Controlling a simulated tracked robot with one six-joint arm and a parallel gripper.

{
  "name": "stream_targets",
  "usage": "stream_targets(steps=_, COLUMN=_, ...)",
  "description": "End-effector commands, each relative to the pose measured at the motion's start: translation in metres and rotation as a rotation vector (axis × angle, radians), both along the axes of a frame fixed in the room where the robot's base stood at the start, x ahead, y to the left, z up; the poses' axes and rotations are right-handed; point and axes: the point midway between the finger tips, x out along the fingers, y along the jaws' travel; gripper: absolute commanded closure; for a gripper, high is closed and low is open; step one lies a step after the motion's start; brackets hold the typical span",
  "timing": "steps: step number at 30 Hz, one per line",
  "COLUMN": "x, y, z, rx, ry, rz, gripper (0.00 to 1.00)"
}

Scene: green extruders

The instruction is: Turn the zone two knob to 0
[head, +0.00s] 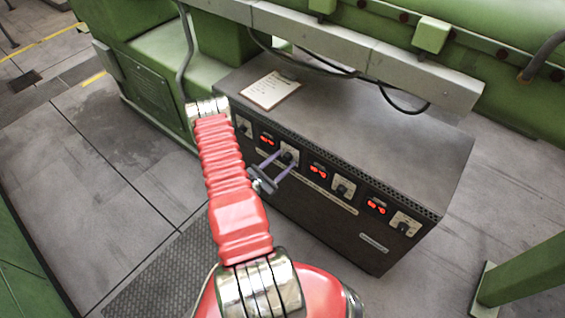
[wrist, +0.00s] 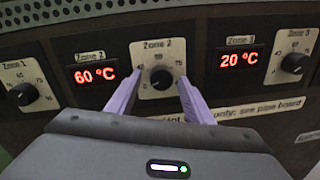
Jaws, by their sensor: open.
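The zone two knob (wrist: 161,78) is a black round knob on a pale dial plate labelled Zone 2, in the middle of the wrist view. Its pointer is too small to read surely. The Zone 2 display (wrist: 90,75) left of it reads 60 °C in red. My gripper (wrist: 159,80) has two purple fingers, open, one on each side of the knob. Whether they touch it I cannot tell. In the head view my gripper (head: 284,163) reaches the front of the dark control cabinet (head: 330,215) at this knob, partly hiding the panel.
The Zone 1 knob (wrist: 23,93) is to the left and the Zone 3 knob (wrist: 293,63) to the right, beside a display (wrist: 239,58) reading 20 °C. A clipboard (head: 270,90) lies on the cabinet top. A green post (head: 525,270) stands at the right.

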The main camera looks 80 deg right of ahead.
Motion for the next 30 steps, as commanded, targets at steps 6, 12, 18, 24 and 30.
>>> stream_targets(steps=6, x=-0.0011, y=-0.0018, z=0.0001, rx=0.0, ry=0.0, rz=0.0, gripper=0.53)
stream_targets(steps=12, x=-0.0008, y=-0.0016, z=0.0001, rx=0.0, ry=0.0, rz=0.0, gripper=0.6)
stream_targets(steps=18, x=-0.0008, y=-0.0015, z=0.0001, rx=0.0, ry=0.0, rz=0.0, gripper=0.74)
stream_targets(steps=24, x=-0.0003, y=-0.0016, z=0.0002, rx=0.0, ry=0.0, rz=0.001, gripper=0.88)
stream_targets(steps=30, x=0.0001, y=-0.0017, z=0.0003, rx=0.001, ry=0.005, rz=0.002, gripper=0.94)
